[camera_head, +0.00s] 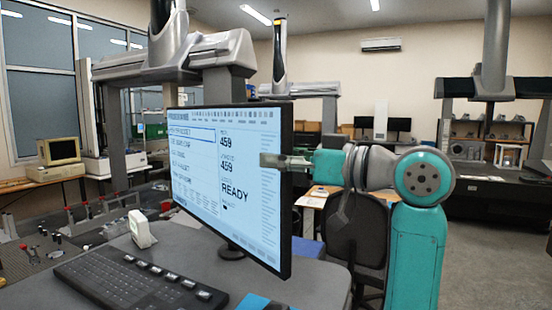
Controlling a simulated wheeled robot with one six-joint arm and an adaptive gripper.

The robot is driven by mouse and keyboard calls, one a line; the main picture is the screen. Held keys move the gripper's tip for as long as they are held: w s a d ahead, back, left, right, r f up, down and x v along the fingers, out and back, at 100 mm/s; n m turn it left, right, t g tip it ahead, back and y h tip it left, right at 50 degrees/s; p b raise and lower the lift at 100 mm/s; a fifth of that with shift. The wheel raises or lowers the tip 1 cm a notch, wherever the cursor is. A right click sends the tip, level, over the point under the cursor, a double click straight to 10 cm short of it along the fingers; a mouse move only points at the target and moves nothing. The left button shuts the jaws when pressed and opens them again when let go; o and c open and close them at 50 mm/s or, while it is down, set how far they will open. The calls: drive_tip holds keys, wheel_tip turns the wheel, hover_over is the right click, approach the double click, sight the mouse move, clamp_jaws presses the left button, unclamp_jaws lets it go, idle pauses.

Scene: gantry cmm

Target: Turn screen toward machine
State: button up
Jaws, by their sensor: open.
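The screen (205,178) is a flat monitor on a stand on the grey desk, with a lit blue-white display reading READY. It faces left and toward the camera. The gantry measuring machine (222,55) stands behind and to the left of the screen, its grey bridge above the screen's top edge. My teal arm comes in from the right, and my gripper (275,160) is at the screen's upper right edge. One slim finger shows in front of the display side. Any part behind the screen is hidden. I cannot tell whether the finger touches the frame.
A black keyboard (138,282) and a small white device (141,229) sit on the desk (195,245) left of the screen. A dark office chair (357,238) stands behind my arm. Another gantry machine (492,88) is at the right. Open floor shows at lower right.

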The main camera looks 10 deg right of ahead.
drive_tip(key=v, duration=1)
drive_tip(key=shift+s+d, duration=0.25)
drive_tip(key=shift+s, duration=0.1)
